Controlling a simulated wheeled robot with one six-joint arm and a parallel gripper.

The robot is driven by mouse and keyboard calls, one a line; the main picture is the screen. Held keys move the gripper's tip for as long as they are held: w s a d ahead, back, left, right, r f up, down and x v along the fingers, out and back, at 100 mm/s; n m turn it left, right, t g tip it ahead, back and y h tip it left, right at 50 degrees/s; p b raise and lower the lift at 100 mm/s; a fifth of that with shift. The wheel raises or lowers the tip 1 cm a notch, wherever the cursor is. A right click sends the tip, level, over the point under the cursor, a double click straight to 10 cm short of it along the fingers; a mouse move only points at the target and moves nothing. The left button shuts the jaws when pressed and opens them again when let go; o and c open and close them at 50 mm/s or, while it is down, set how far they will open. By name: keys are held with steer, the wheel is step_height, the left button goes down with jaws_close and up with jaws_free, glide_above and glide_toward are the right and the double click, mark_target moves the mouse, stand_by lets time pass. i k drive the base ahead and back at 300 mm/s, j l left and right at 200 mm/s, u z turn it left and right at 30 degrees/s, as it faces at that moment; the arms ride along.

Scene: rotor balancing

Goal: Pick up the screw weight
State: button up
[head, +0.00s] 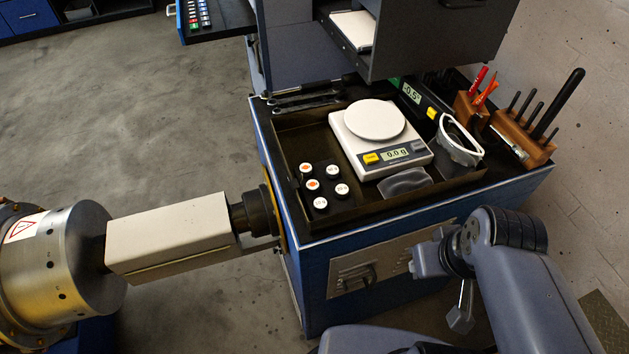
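Several small round weights with white tops and dark sides stand in the left part of a dark tray (385,208). The two with orange marks are one at the back left (306,169) and one in the middle (313,184). The others are at the back right (333,171), front right (341,188) and front (320,203). Their labels are too small to read, so I cannot tell which is the screw weight. My gripper (460,318) hangs low at the right, in front of the blue cabinet and away from the weights. Its fingers are not clear.
A white scale (373,119) reading 0.0 g stands right of the weights. Safety glasses (460,141), a digital level (416,98) and wooden tool holders (520,138) are further right. A silver drum (62,262) and white box-shaped housing (170,236) fill the lower left.

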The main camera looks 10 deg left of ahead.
mark_target(312, 186)
steer(key=l+u, duration=0.55)
steer(key=u, duration=0.15)
steer(key=l+u, duration=0.35)
steer(key=k+j, duration=0.05)
steer(key=j, duration=0.05)
